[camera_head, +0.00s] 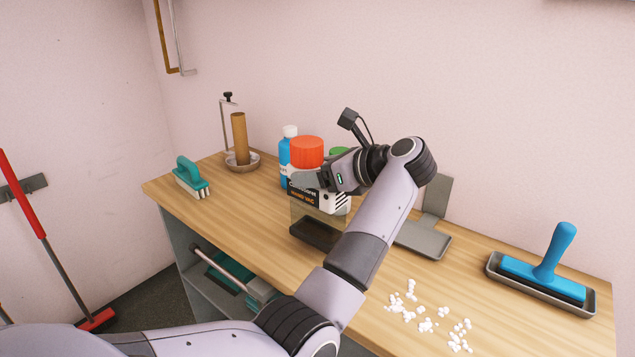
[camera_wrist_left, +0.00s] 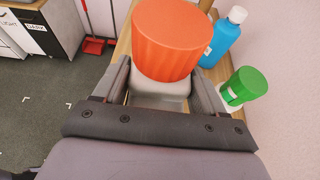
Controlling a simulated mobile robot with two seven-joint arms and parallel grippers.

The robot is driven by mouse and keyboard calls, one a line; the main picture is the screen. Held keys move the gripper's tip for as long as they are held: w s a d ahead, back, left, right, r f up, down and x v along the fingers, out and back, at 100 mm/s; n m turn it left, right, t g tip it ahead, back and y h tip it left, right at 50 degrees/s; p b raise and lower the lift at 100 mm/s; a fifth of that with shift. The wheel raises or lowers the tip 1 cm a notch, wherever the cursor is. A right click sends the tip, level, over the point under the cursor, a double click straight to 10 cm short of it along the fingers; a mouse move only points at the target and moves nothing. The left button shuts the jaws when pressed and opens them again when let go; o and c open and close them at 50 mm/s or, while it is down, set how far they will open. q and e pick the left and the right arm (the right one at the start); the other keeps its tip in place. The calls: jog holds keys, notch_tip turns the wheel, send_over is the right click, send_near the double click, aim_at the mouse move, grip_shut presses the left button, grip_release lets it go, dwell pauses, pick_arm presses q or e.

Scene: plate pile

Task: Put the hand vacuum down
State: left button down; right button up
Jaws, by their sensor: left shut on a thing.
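The hand vacuum (camera_head: 316,199) has a red-orange top, a black label and a clear lower body with a dark bottom. It stands upright at the middle of the wooden worktop (camera_head: 272,222). I cannot tell whether its bottom touches the wood. My left gripper (camera_head: 322,180) is shut on it just below the red-orange top. In the left wrist view, the red-orange top (camera_wrist_left: 168,38) rises between the fingers of the left gripper (camera_wrist_left: 160,90), and the pale part beneath lies between them. My right gripper is not in view.
A blue bottle (camera_head: 284,167) and a green-capped bottle (camera_head: 340,152) stand close behind. A teal brush (camera_head: 190,178) and a dish with a brown roll (camera_head: 240,140) are left. A grey dustpan (camera_head: 425,239), white bits (camera_head: 425,326) and a blue-handled tool (camera_head: 556,252) in a tray are right.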

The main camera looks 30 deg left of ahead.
pick_arm(q)
jog(key=shift+f, duration=1.25)
jog(key=shift+f, duration=0.2)
jog(key=shift+c, duration=0.4)
grip_release()
jog(key=shift+f, duration=0.1)
